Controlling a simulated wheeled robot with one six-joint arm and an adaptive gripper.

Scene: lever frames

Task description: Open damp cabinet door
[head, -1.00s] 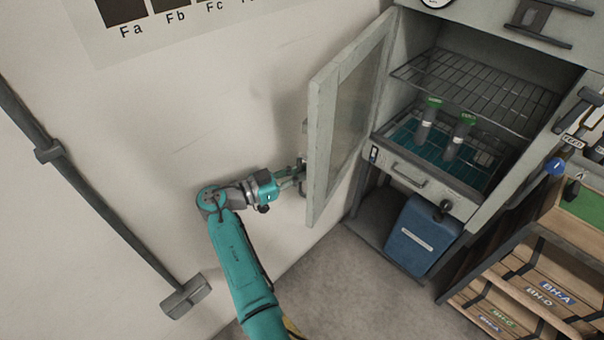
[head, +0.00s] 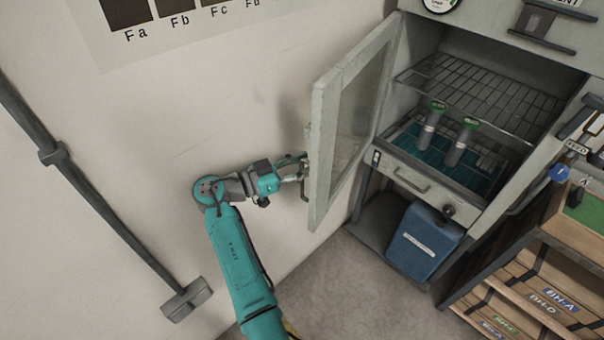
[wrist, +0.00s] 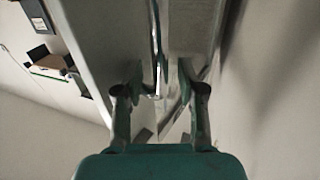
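The damp cabinet door (head: 335,145) is a pale grey frame with a glass pane. It stands swung wide open to the left of the cabinet (head: 480,25), near the wall. My gripper (head: 300,170) is at the door's outer face, between door and wall, beside the handle (head: 306,150), which is partly hidden. In the wrist view, my gripper's two fingers (wrist: 160,85) are apart, with a thin upright bar or edge (wrist: 157,45) between and beyond them. Whether the fingers touch the door or handle is not clear.
The cabinet interior holds a wire shelf (head: 480,90) and two green-topped cylinders (head: 430,130) on a lower rack. A blue bin (head: 425,240) stands beneath. A wooden rack (head: 530,290) is at the right. The wall (head: 250,70) is close behind my gripper; floor is clear in front.

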